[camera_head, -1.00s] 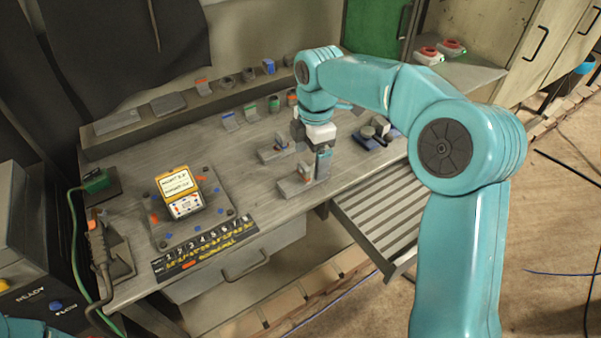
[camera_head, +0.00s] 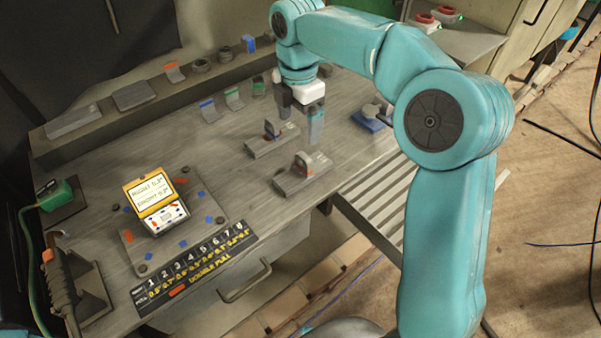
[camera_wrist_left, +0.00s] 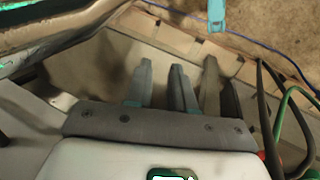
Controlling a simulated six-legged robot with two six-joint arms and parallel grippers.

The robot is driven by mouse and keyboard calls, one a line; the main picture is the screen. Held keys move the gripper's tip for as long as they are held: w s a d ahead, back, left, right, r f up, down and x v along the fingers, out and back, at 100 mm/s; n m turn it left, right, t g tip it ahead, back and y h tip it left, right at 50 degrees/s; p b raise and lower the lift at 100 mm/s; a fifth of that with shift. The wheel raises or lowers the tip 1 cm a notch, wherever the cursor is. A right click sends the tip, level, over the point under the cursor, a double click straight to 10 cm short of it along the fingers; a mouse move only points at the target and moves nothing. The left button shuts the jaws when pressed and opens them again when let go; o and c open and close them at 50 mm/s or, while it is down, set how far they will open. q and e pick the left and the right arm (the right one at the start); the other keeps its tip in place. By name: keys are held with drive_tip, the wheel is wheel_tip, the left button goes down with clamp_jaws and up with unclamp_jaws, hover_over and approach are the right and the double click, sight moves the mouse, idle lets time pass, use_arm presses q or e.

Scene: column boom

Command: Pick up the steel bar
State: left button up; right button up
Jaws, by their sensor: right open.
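Two small grey holders stand on the workbench, a rear one (camera_head: 272,146) and a front one (camera_head: 301,184), each with an upright piece. I cannot make out for sure which piece is the steel bar. My right gripper (camera_head: 300,113) is open and empty, its fingers pointing down just beyond the front holder and beside the rear one. The near finger partly covers the bench behind the front holder. My left gripper (camera_wrist_left: 162,84) shows in the left wrist view with its fingers apart and nothing between them.
A yellow-framed display (camera_head: 151,196) stands on a grey plate at the bench's left. A numbered strip (camera_head: 196,262) lies at the front edge. Small blocks and rings line the rear ledge (camera_head: 104,118). A slatted tray (camera_head: 384,205) sits at the right.

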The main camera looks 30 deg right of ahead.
sight(304, 165)
drive_tip(key=f, duration=0.9)
drive_tip(key=shift+s+b, duration=0.25)
drive_tip(key=shift+b, duration=0.05)
drive_tip(key=shift+s+a+f, duration=0.15)
drive_tip(key=shift+s+f, duration=0.1)
drive_tip(key=shift+f, duration=0.2)
drive_tip(key=f, duration=0.2)
drive_tip(key=d+f, duration=0.1)
drive_tip(key=f, duration=0.1)
drive_tip(key=shift+w+d+f, duration=0.2)
drive_tip(key=shift+f, duration=0.2)
drive_tip(key=shift+s+a+f, duration=0.15)
drive_tip(key=c, duration=1.3)
drive_tip(key=shift+c, duration=0.9)
drive_tip(key=shift+w, duration=0.2)
